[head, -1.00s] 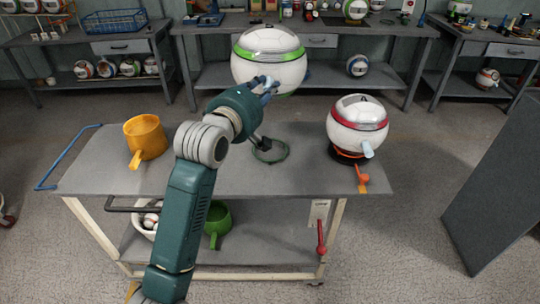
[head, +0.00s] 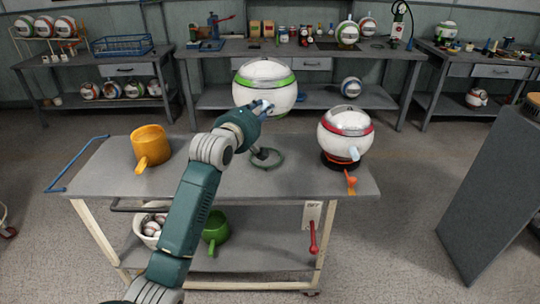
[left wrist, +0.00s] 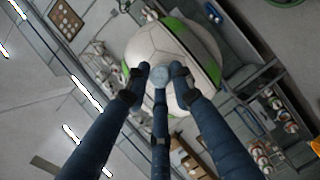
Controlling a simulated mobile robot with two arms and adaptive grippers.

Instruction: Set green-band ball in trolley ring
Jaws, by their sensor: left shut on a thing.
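The white ball with a green band (head: 264,92) hangs in the air above the far part of the trolley top (head: 215,170). It looks roughly upright. My left gripper (head: 264,108) is shut on the ball's pale stub, on its near side. In the left wrist view the three fingers (left wrist: 160,78) close around the stub, with the ball (left wrist: 180,45) just beyond. A dark green ring (head: 279,160) lies on the trolley top, below the ball in the picture, with a clear gap between. My right gripper is out of view.
A red-band ball (head: 344,134) sits in a dark ring with an orange handle (head: 351,180) at the trolley's right. An orange pot (head: 149,146) stands at the left. A green pot (head: 215,227) is on the lower shelf. A grey panel (head: 490,190) stands right of the trolley.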

